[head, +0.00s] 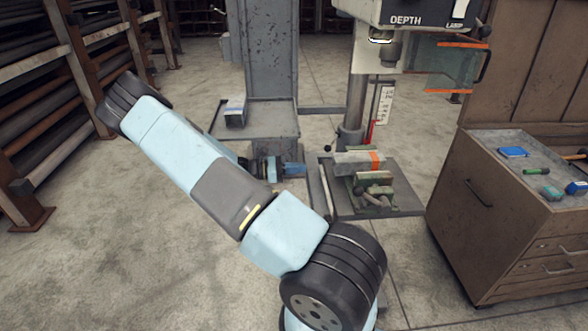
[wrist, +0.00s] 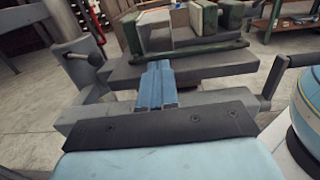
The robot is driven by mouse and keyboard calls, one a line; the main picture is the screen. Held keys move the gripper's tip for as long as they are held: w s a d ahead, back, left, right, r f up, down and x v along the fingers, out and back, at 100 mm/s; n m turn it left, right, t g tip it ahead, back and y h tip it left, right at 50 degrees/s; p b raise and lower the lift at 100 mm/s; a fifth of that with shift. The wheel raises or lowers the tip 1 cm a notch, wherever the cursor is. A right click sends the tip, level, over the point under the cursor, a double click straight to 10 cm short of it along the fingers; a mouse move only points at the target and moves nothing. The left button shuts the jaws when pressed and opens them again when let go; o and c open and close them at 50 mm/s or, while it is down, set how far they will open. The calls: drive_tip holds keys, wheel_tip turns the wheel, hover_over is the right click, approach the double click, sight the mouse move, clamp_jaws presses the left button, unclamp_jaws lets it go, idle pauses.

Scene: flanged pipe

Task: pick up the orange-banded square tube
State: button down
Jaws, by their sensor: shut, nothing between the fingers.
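The orange-banded square tube (head: 352,163) is pale grey with an orange band near its right end. It lies level across the drill press table, beside or in a green vise (head: 375,190); the exact contact is unclear. My gripper (head: 303,170) is left of the table, apart from the tube, with its blue fingers pointing toward the table. In the wrist view my gripper (wrist: 157,68) has its blue fingers together and empty, pointing at the table edge.
The drill press table (head: 408,202) has a bar along its left edge. The press column (head: 353,115) rises behind the tube, with the drill head above. A brown tool cabinet (head: 480,225) stands right, a pipe rack (head: 85,75) left. Floor is clear at left.

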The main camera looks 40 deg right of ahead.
sight(334, 166)
drive_tip(key=x, duration=0.9)
drive_tip(key=shift+s+d, duration=0.2)
drive_tip(key=shift+d, duration=0.1)
drive_tip(key=shift+x, duration=1.2)
